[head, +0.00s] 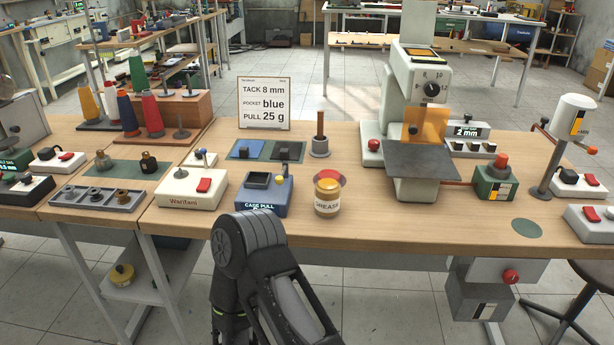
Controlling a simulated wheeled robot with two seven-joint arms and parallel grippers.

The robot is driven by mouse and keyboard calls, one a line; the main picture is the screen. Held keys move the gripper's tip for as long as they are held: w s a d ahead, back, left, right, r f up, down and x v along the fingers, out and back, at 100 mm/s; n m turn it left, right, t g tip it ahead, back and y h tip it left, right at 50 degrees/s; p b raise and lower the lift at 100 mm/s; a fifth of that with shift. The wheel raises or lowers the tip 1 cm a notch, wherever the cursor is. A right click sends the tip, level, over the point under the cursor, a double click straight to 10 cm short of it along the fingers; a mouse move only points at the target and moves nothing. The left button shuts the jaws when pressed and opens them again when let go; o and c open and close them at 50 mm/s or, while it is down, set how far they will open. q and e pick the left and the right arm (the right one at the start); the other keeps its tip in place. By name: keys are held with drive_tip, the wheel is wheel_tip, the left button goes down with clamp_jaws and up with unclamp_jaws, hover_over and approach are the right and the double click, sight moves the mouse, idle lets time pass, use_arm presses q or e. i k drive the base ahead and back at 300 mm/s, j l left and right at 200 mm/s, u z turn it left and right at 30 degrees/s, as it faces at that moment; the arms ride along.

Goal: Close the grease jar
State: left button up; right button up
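The grease jar (327,200) stands upright near the front edge of the bench. Neither gripper's fingers are visible.
A blue CASE PULL device (263,197) and a white Wantam box (190,190) stand left of the jar. A wooden post in a grey base (320,146) is behind it. A large white press (418,100) stands to the right. Bare bench lies right of the jar.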

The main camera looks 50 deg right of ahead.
sight(327, 186)
drive_tip(key=k+l, duration=0.55)
drive_tip(key=k, duration=0.25)
